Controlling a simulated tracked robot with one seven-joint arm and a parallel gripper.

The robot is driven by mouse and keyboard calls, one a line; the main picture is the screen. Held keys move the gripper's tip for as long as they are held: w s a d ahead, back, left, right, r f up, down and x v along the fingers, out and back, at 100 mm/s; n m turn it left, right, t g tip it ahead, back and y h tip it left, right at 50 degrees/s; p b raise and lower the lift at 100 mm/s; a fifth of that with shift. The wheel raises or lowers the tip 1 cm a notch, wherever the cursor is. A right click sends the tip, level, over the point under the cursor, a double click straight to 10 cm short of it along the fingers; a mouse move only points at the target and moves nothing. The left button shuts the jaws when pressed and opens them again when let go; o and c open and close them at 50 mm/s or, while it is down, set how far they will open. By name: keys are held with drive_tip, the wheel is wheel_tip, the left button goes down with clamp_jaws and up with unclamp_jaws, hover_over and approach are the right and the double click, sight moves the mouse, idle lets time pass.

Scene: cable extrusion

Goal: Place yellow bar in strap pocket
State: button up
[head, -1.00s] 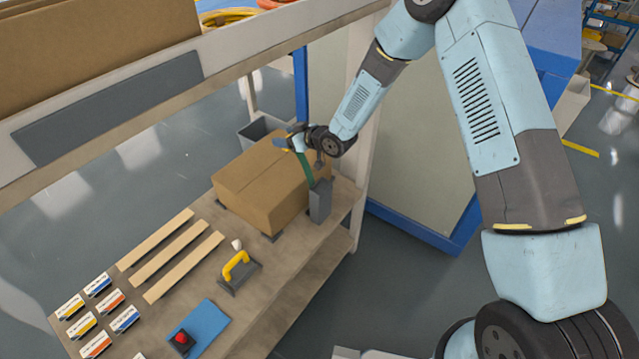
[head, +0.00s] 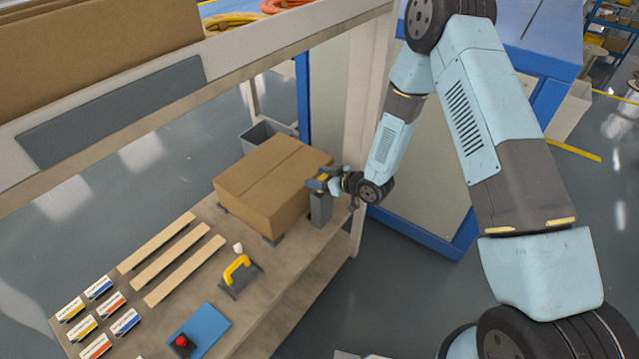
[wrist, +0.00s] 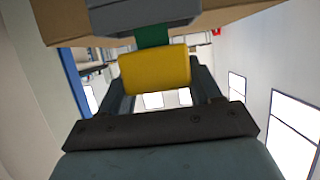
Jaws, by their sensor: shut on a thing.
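My gripper (head: 326,184) is at the right end of the bench, beside the top of an upright grey holder (head: 320,208). In the wrist view my gripper (wrist: 156,78) is shut on the yellow bar (wrist: 155,68), with one finger at each side of it. A short green strap (wrist: 153,37) shows between the bar and a grey body (wrist: 145,12) at the top of that view. The strap is hidden in the head view. I cannot tell where the strap pocket is, or whether the bar touches it.
A closed cardboard box (head: 272,182) stands close to the left of the holder. A shelf post (head: 368,100) rises close behind my gripper. A yellow handle (head: 236,268), wooden strips (head: 185,270) and a red button (head: 182,341) are farther along the bench.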

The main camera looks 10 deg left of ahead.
drive_tip(key=shift+f, duration=1.25)
drive_tip(key=shift+f, duration=0.15)
drive_tip(key=o, duration=1.1)
drive_tip(key=shift+a, duration=0.1)
drive_tip(key=shift+c, duration=0.2)
drive_tip(key=v, duration=1.3)
drive_tip(key=shift+d, duration=0.4)
